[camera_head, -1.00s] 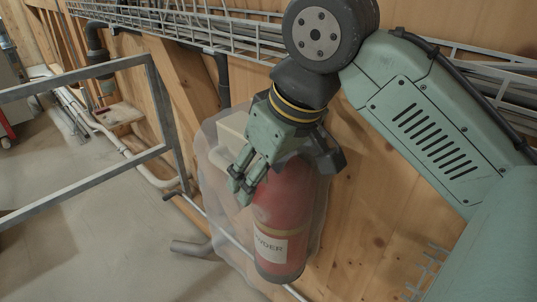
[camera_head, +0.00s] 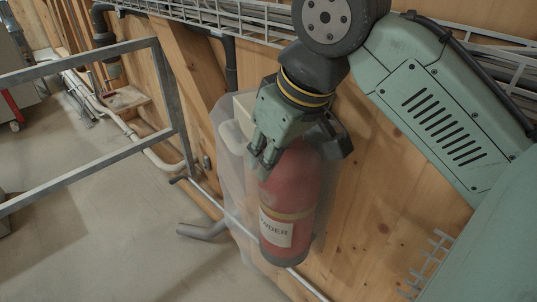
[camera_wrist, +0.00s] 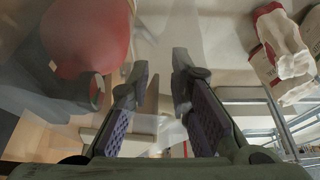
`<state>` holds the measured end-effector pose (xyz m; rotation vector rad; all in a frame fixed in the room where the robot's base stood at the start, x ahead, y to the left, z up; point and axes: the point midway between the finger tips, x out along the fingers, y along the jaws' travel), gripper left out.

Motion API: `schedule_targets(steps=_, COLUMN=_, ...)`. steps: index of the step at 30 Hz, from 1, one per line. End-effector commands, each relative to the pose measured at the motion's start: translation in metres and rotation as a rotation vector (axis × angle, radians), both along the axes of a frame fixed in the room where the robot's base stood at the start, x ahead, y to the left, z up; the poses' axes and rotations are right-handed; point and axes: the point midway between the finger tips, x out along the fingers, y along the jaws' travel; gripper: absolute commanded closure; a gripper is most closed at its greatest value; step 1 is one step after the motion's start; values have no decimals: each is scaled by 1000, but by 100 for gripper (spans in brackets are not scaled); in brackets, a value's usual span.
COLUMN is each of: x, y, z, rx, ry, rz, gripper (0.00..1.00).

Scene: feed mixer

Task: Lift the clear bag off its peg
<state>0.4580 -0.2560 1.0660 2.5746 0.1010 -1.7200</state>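The clear bag (camera_head: 232,160) is a thin see-through sheet hanging by the wooden wall, overlapping the red extinguisher labelled as powder (camera_head: 287,195). In the head view my gripper (camera_head: 262,158) is at the upper part of the bag, in front of the extinguisher's top. In the wrist view my gripper (camera_wrist: 158,78) shows two fingers apart with a clear gap. Hazy film (camera_wrist: 160,40) shows beyond and around the fingertips; I cannot tell whether it lies between them. The extinguisher (camera_wrist: 85,35) is at the upper left there. I cannot make out the peg.
A grey metal rail frame (camera_head: 95,120) stands left of the bag. A wire cable tray (camera_head: 220,20) and a dark pipe (camera_head: 231,65) run along the wall. In the wrist view, red-and-white sacks (camera_wrist: 283,45) are at the upper right. The floor at lower left is mostly clear.

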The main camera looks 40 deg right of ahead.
Motion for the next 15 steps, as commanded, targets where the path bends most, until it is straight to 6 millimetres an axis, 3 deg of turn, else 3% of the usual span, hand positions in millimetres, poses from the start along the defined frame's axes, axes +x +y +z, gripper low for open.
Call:
schedule_targets(steps=6, x=0, y=0, z=0, rx=0, ry=0, rz=0, gripper=99)
schedule_targets(steps=15, x=0, y=0, z=0, rx=0, ry=-1, rz=1, gripper=100)
